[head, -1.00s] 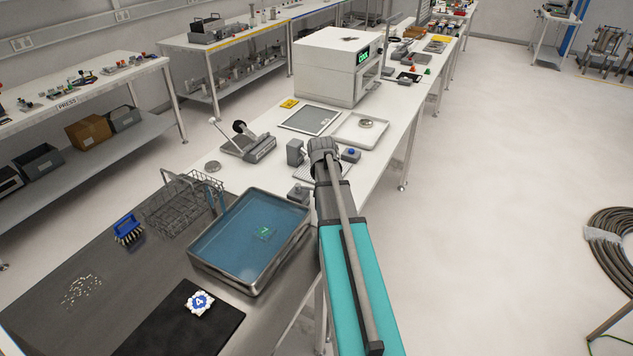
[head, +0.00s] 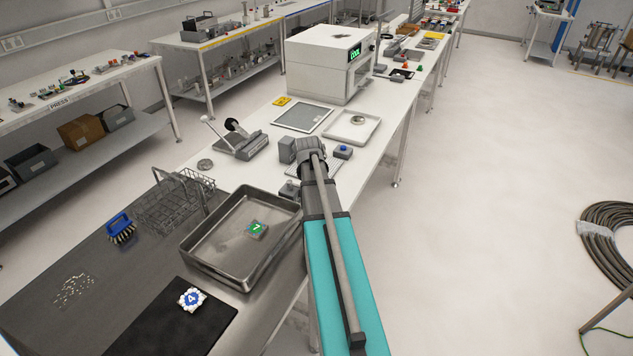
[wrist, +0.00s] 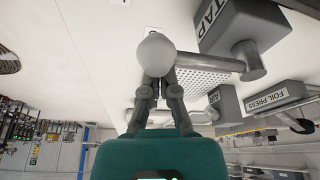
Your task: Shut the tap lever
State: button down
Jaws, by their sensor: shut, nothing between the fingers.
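In the wrist view, which looks upside down, the grey tap block (wrist: 236,24) labelled TAP is at upper right. Its grey lever (wrist: 205,62) runs sideways from the block's round pivot to a pale rounded knob (wrist: 156,56). My gripper (wrist: 159,78) is shut and empty, with its fingertips at the knob end; the knob overlaps them, so I cannot tell whether they touch. In the head view my arm hides the gripper and the lever. The steel tray (head: 215,275) there is drained, with a green-labelled piece (head: 257,229) inside.
A wire basket (head: 175,203), a blue brush (head: 121,229) and a dark mat (head: 150,330) surround the tray. A lever device (head: 240,142) and a white oven (head: 318,65) stand farther back.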

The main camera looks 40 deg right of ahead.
jog(key=shift+d, duration=0.1)
jog(key=shift+w+d+f, duration=0.1)
jog(key=shift+w+d, duration=0.2)
jog(key=shift+d, duration=0.1)
jog(key=shift+w+d+f+b, duration=0.25)
jog(key=shift+w+d, duration=0.2)
jog(key=shift+d, duration=0.15)
jog(key=shift+w+d+f+b, duration=0.1)
jog(key=shift+w+d+b, duration=0.1)
jog(key=shift+w+d, duration=0.3)
jog(key=shift+s+r+p, duration=0.2)
jog(key=shift+r+p, duration=0.3)
jog(key=shift+p, duration=0.05)
jog(key=p+v, duration=0.8)
jog(key=v, duration=0.1)
jog(key=shift+a+p, duration=0.15)
jog(key=shift+p, duration=0.15)
jog(key=shift+a, duration=0.1)
